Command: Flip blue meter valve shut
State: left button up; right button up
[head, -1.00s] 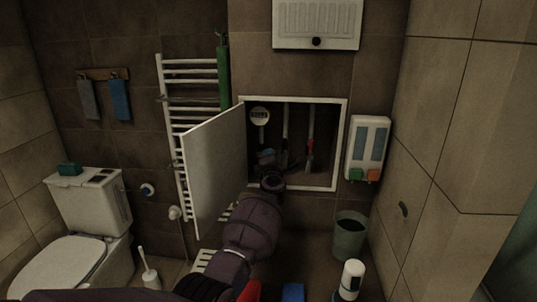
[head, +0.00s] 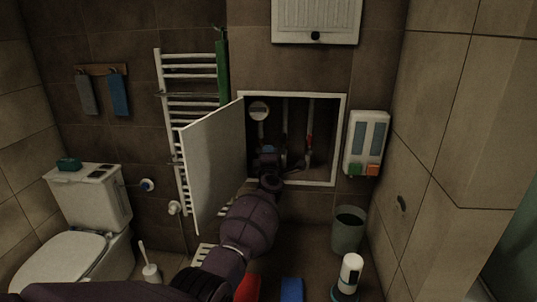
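The wall cabinet (head: 341,140) stands open, its white door (head: 212,165) swung out to the left. Inside, a round white meter (head: 259,110) sits on the left pipe. A small blue part (head: 267,149), which looks like the blue meter valve, is below the meter; its handle position is too small and dark to tell. My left arm reaches up from below, and my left gripper (head: 275,168) is at the cabinet's lower edge, just below the blue part. Its fingers are dark and unclear, so contact and opening cannot be told. My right gripper is out of view.
A pipe with a red part (head: 309,141) is to the right inside the cabinet. The open door is close to the left of my arm. A towel rail (head: 189,95) is behind the door.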

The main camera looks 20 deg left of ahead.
pick_arm(q)
jog(key=o, duration=0.4)
jog(key=shift+a+f, duration=0.1)
jog(key=shift+a, duration=0.1)
jog(key=shift+s+d, duration=0.15)
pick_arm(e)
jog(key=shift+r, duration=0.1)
pick_arm(q)
jog(key=shift+s+d+p, duration=0.25)
jog(key=shift+s+p, duration=0.25)
jog(key=shift+p, duration=0.2)
jog(key=p+v, duration=0.2)
jog(key=v, duration=0.7)
jog(key=shift+s+f+p, duration=0.15)
jog(key=shift+s+p, duration=0.05)
jog(key=shift+p, duration=0.2)
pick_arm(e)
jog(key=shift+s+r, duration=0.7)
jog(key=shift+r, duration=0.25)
